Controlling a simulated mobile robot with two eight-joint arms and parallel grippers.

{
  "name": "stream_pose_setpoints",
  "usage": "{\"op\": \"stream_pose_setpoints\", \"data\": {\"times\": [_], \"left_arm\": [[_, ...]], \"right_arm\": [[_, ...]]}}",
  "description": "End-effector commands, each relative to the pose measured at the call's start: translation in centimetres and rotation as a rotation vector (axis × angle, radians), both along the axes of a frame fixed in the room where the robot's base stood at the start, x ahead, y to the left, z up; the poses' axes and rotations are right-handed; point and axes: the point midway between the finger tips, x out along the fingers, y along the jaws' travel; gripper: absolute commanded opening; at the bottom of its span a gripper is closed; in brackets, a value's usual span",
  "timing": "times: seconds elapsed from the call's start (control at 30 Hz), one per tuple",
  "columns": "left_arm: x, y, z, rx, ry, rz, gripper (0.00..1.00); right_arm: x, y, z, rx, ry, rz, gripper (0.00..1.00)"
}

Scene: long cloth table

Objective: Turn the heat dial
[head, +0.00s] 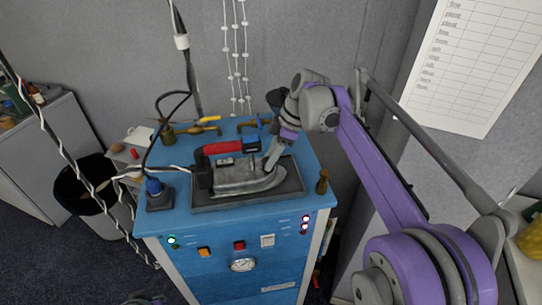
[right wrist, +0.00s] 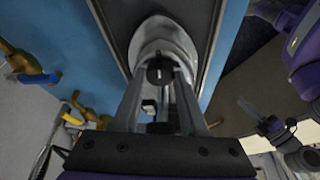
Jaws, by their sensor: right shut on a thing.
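A steam iron (head: 237,178) with a red handle (head: 222,147) lies on a dark tray (head: 292,187) on top of the blue cabinet. My right gripper (head: 271,164) comes down over the iron's right part. In the right wrist view, its two fingers (right wrist: 160,76) are closed around a small dark knob, the heat dial (right wrist: 160,68), above the iron's pale, rounded body (right wrist: 165,30). The dial is hidden in the head view. A small dark piece at the head view's bottom edge seems to be my left arm; its jaws cannot be made out.
The blue cabinet (head: 215,265) has lights, buttons and a gauge (head: 243,265) on its front. Brass valves (head: 208,119) stand along its back edge. A cable runs to the iron. A black bin (head: 85,185) stands left.

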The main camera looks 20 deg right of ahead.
Motion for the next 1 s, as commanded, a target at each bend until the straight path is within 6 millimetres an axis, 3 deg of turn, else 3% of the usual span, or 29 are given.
{"op": "stream_pose_setpoints", "data": {"times": [1.0], "left_arm": [[0.11, 0.0, 0.19, 0.0, -0.002, 0.0, 0.0]], "right_arm": [[-0.56, 0.43, 0.03, -0.001, -0.001, -0.802, 0.0]]}}
